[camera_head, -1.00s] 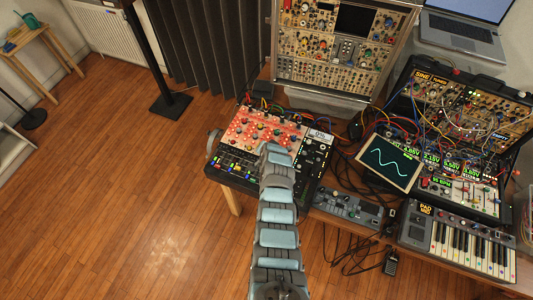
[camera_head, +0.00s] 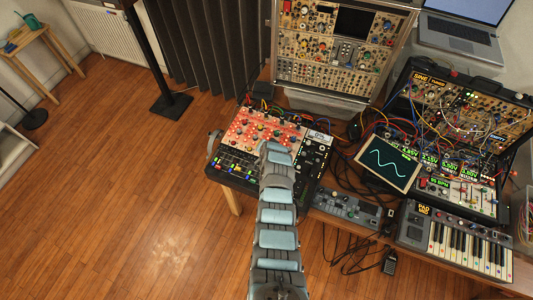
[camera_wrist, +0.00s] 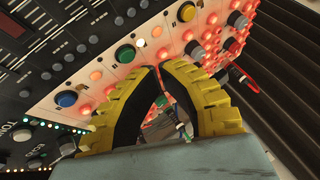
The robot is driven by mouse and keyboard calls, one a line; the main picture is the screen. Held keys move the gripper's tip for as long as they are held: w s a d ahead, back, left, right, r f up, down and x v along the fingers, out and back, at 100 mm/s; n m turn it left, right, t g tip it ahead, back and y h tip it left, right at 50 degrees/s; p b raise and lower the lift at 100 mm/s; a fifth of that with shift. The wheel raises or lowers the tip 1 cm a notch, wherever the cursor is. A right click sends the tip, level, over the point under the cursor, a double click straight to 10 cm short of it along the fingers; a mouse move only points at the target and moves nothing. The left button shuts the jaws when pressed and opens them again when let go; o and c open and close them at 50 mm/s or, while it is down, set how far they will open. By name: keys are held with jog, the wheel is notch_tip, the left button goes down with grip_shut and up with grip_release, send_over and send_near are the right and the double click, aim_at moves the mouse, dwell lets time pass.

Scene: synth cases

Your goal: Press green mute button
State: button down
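My gripper (camera_wrist: 158,67) has two yellow-and-black curved fingers whose tips come together in the wrist view, with nothing seen between the tips. The tips are over a mixer-like panel with glowing red-orange buttons. A large round green button (camera_wrist: 125,54) lies just left of the tips. I cannot read a mute label on it. A blue button (camera_wrist: 67,98) and a yellow button (camera_wrist: 186,12) are of similar form. In the head view the panel (camera_head: 262,130) shows behind my arm, which hides part of it and the gripper.
A modular synth rack (camera_head: 345,50) stands behind the panel. A screen with a wave (camera_head: 388,164), a keyboard (camera_head: 462,238) and patch cables crowd the right side. A small grey device (camera_head: 347,208) lies in front.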

jog(key=shift+r+p, duration=1.45)
jog(key=shift+r, duration=1.05)
